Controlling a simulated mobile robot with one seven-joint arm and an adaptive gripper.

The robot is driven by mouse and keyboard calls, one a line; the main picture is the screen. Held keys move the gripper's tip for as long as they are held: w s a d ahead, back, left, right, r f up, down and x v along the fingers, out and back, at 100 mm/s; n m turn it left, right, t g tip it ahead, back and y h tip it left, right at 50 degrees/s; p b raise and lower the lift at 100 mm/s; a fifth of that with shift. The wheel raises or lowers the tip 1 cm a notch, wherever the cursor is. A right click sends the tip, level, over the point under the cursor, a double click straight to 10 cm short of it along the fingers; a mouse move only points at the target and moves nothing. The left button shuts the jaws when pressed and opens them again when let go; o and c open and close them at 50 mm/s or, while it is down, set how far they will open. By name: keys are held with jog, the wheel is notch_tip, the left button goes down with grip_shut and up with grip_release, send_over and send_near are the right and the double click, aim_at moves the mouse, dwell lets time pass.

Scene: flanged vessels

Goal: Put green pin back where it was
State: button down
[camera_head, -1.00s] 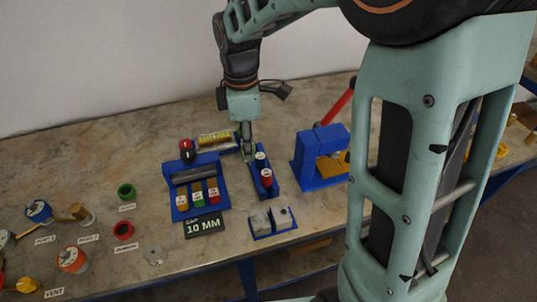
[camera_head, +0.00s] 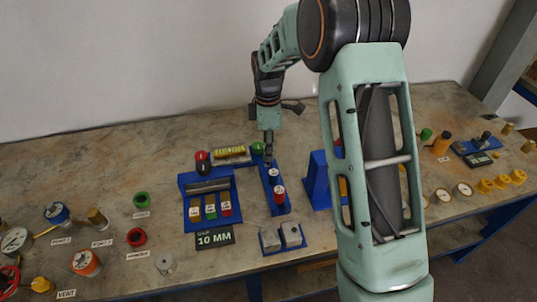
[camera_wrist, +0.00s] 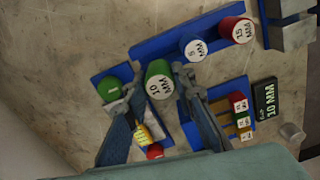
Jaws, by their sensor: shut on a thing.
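My gripper (camera_head: 268,156) points down at the far end of a narrow blue rack (camera_head: 285,209). In the wrist view its fingers (camera_wrist: 157,86) are shut on the green pin (camera_wrist: 158,80), whose white top reads 10 MM. The green pin is at the rack's end (camera_wrist: 143,48) in that view; I cannot tell whether it is seated or held above. In the rack stand a blue pin with a white 5 MM top (camera_wrist: 194,48) and a red pin marked 15 MM (camera_wrist: 237,30). The head view also shows the blue pin (camera_head: 273,176) and the red pin (camera_head: 279,194).
A blue stand (camera_head: 316,182) is right. Flanged parts stand at left.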

jog(key=shift+w+f, duration=0.5)
jog(key=shift+f, duration=0.1)
notch_tip(320, 180, down, 3)
jog(key=shift+w+f, duration=0.1)
jog(key=shift+f, duration=0.05)
jog(key=shift+f, duration=0.4)
jog(key=c, duration=1.6)
grip_release()
notch_tip(320, 180, up, 13)
